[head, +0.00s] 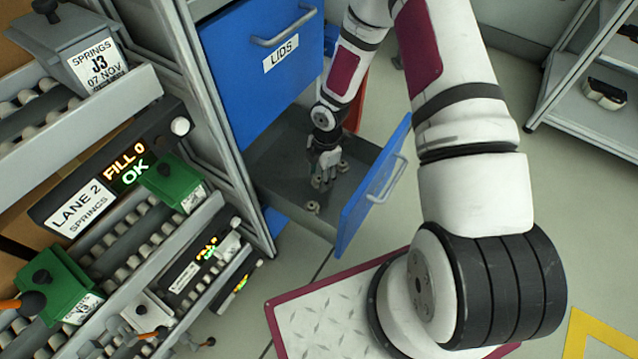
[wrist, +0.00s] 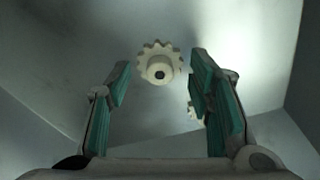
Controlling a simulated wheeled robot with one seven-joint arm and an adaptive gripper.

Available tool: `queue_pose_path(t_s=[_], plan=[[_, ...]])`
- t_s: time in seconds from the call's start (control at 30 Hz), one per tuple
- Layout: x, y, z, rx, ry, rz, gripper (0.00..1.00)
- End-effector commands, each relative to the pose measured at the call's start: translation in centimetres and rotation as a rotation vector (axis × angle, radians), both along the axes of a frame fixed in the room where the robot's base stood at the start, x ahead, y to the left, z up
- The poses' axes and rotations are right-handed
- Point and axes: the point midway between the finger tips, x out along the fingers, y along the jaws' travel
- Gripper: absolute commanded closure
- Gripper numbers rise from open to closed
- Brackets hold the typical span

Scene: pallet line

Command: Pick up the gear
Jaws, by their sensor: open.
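A cream toothed gear (wrist: 159,65) with a round hub and dark centre hole lies on the grey drawer floor, beyond and between my fingertips in the wrist view. My gripper (wrist: 160,85) is open, its two green-padded fingers either side of an empty gap. A second gear (wrist: 193,112) is partly hidden behind the right finger. In the head view my gripper (head: 322,178) reaches down into the open drawer (head: 275,160). Small gears show around it there, one in front (head: 313,208) and one to the right (head: 343,167).
The drawer's blue front (head: 352,215) stands pulled out at the right of its well. A closed blue drawer labelled LIDS (head: 255,75) is above. Roller racks with green bins (head: 55,285) stand at the left.

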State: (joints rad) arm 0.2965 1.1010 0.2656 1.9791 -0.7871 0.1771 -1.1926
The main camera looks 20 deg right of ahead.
Motion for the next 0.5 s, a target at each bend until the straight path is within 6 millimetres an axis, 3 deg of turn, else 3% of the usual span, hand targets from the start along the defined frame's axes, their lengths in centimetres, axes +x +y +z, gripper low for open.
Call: queue_pose_path(t_s=[0.23, 0.4, 0.5], plan=[[0.04, -0.02, -0.12, -0.001, -0.001, -0.001, 0.55], [0.03, -0.01, -0.11, -0.001, -0.001, 0.0, 0.92], [0.01, -0.01, -0.13, 0.0, 0.0, 0.0, 0.95]])
